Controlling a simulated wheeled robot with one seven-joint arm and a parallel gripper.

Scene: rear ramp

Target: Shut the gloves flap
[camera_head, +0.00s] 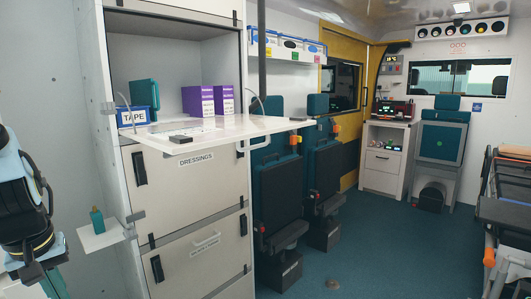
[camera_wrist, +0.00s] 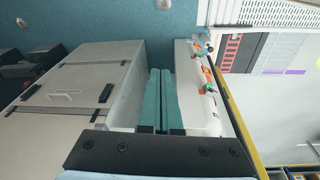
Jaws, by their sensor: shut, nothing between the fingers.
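One flap of the tall white cabinet is open in the head view. This open flap (camera_head: 215,134) lies level like a shelf in front of its compartment, above the panel labelled DRESSINGS. I cannot read a gloves label on it. Inside are a blue TAPE box (camera_head: 134,117), a teal item (camera_head: 143,92) and purple boxes (camera_head: 198,101). My gripper (camera_wrist: 160,72) shows in the wrist view as two teal fingers close together, shut and empty. It touches nothing that I can make out.
Below the flap are closed panels, including the DRESSINGS panel (camera_head: 190,185), with dark latches. Teal folding seats (camera_head: 276,170) stand right of the cabinet. The blue floor (camera_head: 350,255) ahead is clear.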

